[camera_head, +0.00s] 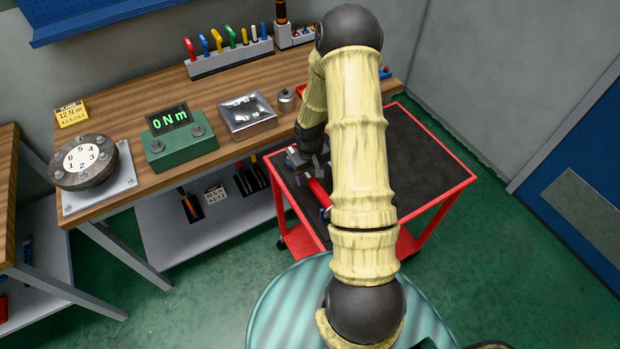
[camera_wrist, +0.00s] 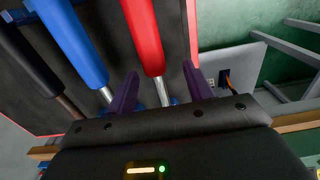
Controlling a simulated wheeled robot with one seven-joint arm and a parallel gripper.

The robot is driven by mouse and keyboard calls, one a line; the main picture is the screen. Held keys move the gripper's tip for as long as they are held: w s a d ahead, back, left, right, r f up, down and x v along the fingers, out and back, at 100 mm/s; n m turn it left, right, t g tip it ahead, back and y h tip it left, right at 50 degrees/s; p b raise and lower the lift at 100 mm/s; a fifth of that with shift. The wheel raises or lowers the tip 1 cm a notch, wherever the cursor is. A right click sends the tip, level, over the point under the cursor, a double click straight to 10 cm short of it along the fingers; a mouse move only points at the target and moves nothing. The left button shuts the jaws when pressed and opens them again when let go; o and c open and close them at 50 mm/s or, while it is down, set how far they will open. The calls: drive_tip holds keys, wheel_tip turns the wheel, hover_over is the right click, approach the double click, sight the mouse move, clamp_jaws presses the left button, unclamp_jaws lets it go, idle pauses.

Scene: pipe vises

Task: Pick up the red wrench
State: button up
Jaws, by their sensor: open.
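The red wrench (camera_head: 319,193) lies on the dark top of the red-framed cart (camera_head: 430,150), partly hidden by my arm. In the wrist view its red handle (camera_wrist: 143,35) and a short metal shank show between my two purple fingers. My gripper (camera_wrist: 160,68) is open, one finger on each side of the wrench. I cannot tell whether either finger touches it. In the head view my gripper (camera_head: 304,160) is low over the cart's left edge, at the wrench's far end.
In the wrist view a blue-handled tool (camera_wrist: 72,42) lies close to the left of the wrench, with more tools beyond. The wooden bench (camera_head: 230,90) stands left of the cart, carrying a green torque display (camera_head: 180,140), a metal tray (camera_head: 247,116) and a tool rack (camera_head: 230,58).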

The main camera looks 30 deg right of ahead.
sight(312, 178)
drive_tip(key=shift+d+f+p, duration=0.15)
drive_tip(key=shift+f+p, duration=0.2)
drive_tip(key=shift+f, duration=0.75)
drive_tip(key=shift+d+f+p, duration=0.1)
drive_tip(key=shift+f+p, duration=0.2)
drive_tip(key=shift+f, duration=0.75)
clamp_jaws()
